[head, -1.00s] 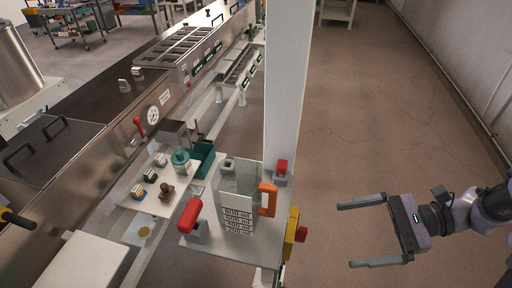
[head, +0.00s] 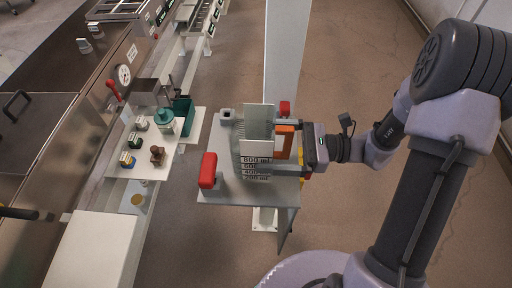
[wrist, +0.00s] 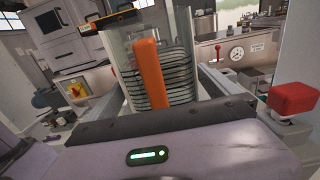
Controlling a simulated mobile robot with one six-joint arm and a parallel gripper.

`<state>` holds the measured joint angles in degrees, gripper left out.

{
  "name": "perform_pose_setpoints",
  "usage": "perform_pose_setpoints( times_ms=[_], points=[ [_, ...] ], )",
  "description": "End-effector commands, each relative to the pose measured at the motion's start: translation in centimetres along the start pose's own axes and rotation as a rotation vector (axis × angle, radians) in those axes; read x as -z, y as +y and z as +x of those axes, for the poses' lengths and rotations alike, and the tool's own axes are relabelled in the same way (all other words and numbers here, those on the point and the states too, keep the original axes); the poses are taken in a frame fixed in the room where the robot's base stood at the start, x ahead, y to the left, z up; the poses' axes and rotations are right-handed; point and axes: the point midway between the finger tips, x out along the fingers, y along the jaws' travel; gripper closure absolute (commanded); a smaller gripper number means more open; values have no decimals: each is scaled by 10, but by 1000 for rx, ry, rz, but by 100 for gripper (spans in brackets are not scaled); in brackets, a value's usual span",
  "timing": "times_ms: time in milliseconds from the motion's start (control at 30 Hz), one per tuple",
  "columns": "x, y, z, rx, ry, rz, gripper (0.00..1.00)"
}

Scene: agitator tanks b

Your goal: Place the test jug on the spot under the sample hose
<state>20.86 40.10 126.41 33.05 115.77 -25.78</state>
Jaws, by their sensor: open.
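The test jug (head: 257,122) is clear, with printed volume marks and an orange handle (head: 284,142) on its right side. It stands upright on a small grey shelf (head: 225,185) by a white post. My gripper (head: 279,147) is open at the jug's handle side, one finger toward the far side and one toward the near side. In the wrist view the jug (wrist: 178,50) is straight ahead, its handle (wrist: 150,78) facing me. I cannot tell whether the fingers touch it. A yellowish disc (head: 138,199) lies low at the left; I cannot tell whether it is the spot. I cannot make out the sample hose.
A red-topped fixture (head: 208,170) stands at the shelf's left edge, and a second red one (head: 285,107) at the back right. The white post (head: 285,60) rises behind the shelf. A white tray (head: 185,145) with small items and a green bin (head: 183,110) is to the left.

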Motion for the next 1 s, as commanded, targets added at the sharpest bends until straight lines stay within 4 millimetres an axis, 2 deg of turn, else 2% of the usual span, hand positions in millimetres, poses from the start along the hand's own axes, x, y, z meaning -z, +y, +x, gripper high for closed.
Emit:
perform_pose_setpoints(
  times_ms=[100,333,367,700,733,767,1000],
  points=[
    [1,1,17,-2,0,1,0],
    [0,0,20,1,0,0,0],
    [0,0,20,0,0,1,4],
    [0,0,20,0,0,0,71],
    [0,0,20,0,0,0,72],
    [0,0,20,0,0,0,80],
    [-4,0,20,0,0,0,80]
  ],
)
